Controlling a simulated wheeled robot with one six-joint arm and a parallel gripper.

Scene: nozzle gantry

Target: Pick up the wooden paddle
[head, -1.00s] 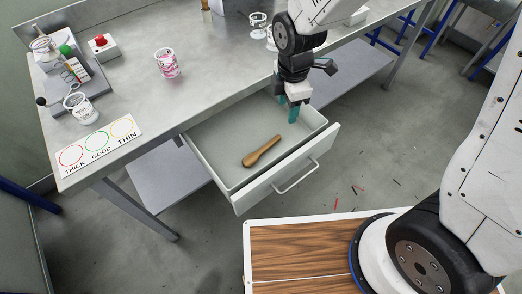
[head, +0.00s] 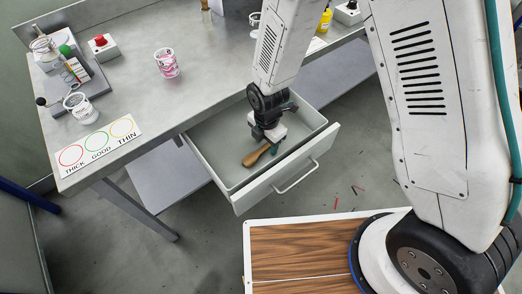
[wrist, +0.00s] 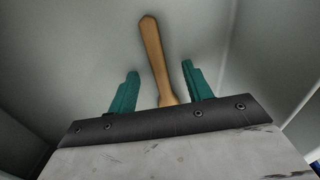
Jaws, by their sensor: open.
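The wooden paddle (head: 254,157) lies on the floor of the open drawer (head: 219,133). In the head view my gripper (head: 272,147) is down inside the drawer over the paddle and hides its right part. In the wrist view my gripper (wrist: 157,88) is open, with its two green fingers apart. The paddle (wrist: 153,50) runs lengthwise between the fingers, and its lower end is hidden behind the gripper body. I cannot tell whether the fingers touch the drawer floor.
The drawer's front wall with its handle (head: 299,179) and its side walls stand close around my gripper. On the bench above are a pink-marked cup (head: 167,63), a THICK/GOOD/THIN card (head: 100,147), a red button box (head: 103,46) and a yellow bottle (head: 325,19).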

